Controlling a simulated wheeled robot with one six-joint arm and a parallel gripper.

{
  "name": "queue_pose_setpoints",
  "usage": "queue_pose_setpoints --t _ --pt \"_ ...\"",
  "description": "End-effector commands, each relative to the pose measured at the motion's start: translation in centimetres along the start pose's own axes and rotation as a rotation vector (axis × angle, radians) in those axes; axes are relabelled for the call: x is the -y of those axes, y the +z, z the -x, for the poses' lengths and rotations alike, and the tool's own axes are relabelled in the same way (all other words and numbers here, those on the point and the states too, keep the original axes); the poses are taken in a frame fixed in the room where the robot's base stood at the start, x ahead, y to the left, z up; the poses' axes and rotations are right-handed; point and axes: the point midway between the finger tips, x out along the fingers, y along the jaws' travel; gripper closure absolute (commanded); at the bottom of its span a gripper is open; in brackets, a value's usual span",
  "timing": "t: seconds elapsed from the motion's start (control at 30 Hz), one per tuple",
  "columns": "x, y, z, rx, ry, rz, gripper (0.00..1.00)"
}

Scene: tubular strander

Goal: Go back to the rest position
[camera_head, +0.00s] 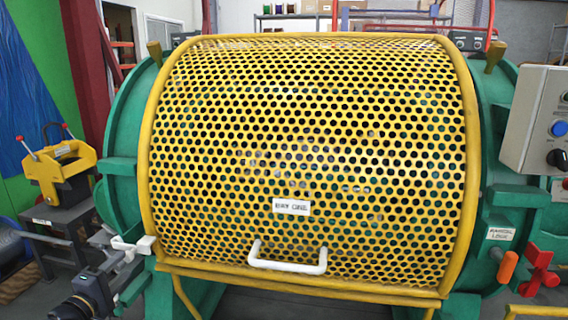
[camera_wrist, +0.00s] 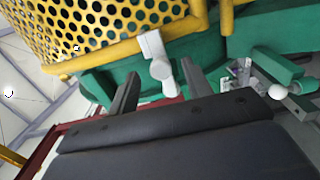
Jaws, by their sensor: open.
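My gripper (camera_wrist: 160,72) is open in the wrist view, its two dark fingers apart with nothing held between them. A white latch (camera_wrist: 154,58) at the guard's yellow edge shows beyond and between the fingertips; I cannot tell how far off it is. In the head view my gripper is at the lower left, partly cut off by the frame, just below the white latch (camera_head: 134,246). The yellow perforated guard (camera_head: 310,130) is down over the green machine, with a white handle (camera_head: 288,262) at its lower front.
A grey control box (camera_head: 535,120) with a blue button and black knob stands at the right. Below it are a red handle (camera_head: 540,270) and an orange grip (camera_head: 507,267). A yellow device (camera_head: 62,170) sits on a grey stand at the left.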

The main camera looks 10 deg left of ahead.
Motion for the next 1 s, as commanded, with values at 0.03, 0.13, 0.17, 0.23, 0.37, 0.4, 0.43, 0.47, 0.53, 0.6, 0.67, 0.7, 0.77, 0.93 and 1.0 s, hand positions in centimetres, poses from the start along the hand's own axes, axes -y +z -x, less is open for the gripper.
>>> queue_pose_setpoints --t 0.03,0.13,0.17,0.23,0.37,0.4,0.43,0.47,0.53,0.6,0.67,0.7,0.77,0.93,1.0 --pt "0.3 0.1 -1.2 0.005 0.001 -0.003 0.53" --pt "0.2 0.1 -3.1 0.004 0.001 -0.002 0.53" --pt "0.2 0.1 -3.5 0.004 0.001 -0.002 0.53" --pt "0.2 0.1 -4.6 0.002 0.002 -0.001 0.53" --pt "-1.1 0.1 -5.0 0.001 0.001 0.053 0.53" --pt "-1.2 0.1 -5.0 0.001 0.001 0.076 0.53" --pt "-1.3 0.1 -5.0 0.001 0.001 0.091 0.53" --pt "-1.3 0.1 -5.0 0.001 0.001 0.105 0.53" --pt "-1.5 0.2 -5.0 0.001 0.001 0.133 0.53" --pt "-1.5 0.2 -5.0 0.001 0.001 0.153 0.53" --pt "-1.6 0.2 -5.0 0.001 0.001 0.165 0.53" --pt "-1.5 0.2 -5.0 0.001 0.001 0.171 0.53" --pt "-1.5 0.2 -5.0 0.001 0.001 0.175 0.53" --pt "-1.5 0.2 -5.0 0.001 0.001 0.176 0.53" --pt "-1.5 0.2 -5.0 0.001 0.001 0.175 0.53"
